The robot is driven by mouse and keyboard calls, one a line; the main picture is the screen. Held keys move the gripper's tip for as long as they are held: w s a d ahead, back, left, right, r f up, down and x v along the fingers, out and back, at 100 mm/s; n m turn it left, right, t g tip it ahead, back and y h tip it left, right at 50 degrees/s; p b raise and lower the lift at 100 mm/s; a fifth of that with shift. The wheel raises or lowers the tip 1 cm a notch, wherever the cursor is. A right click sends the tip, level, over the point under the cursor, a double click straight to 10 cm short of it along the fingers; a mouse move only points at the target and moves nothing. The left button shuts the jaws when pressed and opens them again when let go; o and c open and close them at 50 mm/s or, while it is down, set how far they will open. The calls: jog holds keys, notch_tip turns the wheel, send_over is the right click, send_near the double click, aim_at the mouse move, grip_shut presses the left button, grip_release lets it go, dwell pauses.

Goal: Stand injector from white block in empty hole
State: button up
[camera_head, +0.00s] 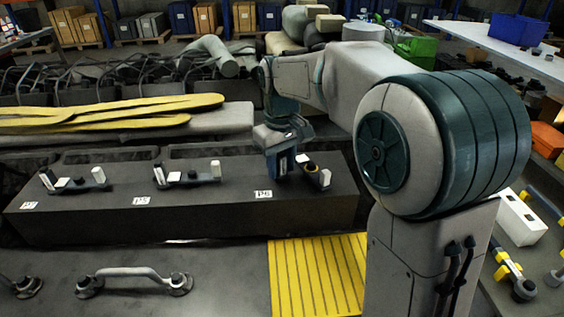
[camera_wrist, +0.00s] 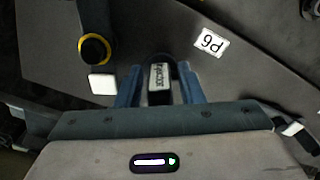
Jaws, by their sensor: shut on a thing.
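My gripper (camera_wrist: 160,92) is shut on a dark injector (camera_wrist: 159,78) with a white label on its side. Its two blue fingers stand on either side of it. In the head view my gripper (camera_head: 281,172) is low over the dark engine block (camera_head: 110,222), beside the tag at its right end. The injector is hidden there by the gripper. I cannot tell how deep its lower end sits, or whether it is in a hole. The white block (camera_head: 522,222) with dark holes stands at the right, partly behind my arm.
The P6 tag (camera_wrist: 210,42) lies close by. A post with a yellow ring (camera_wrist: 95,49) and a white square piece (camera_wrist: 101,83) stand to the left in the wrist view. Two similar clamp groups (camera_head: 187,178) sit farther left on the block. A yellow ribbed mat (camera_head: 315,275) lies in front.

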jog(key=shift+f, duration=0.4)
jog(key=o, duration=1.2)
jog(key=shift+c, duration=0.2)
notch_tip(320, 180, up, 14)
jog(key=s+d+f+m+t, duration=0.1)
jog(key=s+d+f+m, duration=0.2)
jog(key=s+f, duration=0.6)
jog(key=s+d+f+m+t, duration=0.2)
jog(key=s+d+f, duration=0.5)
jog(key=s, duration=0.5)
jog(key=shift+f+m, duration=0.5)
jog(key=shift+f, duration=0.35)
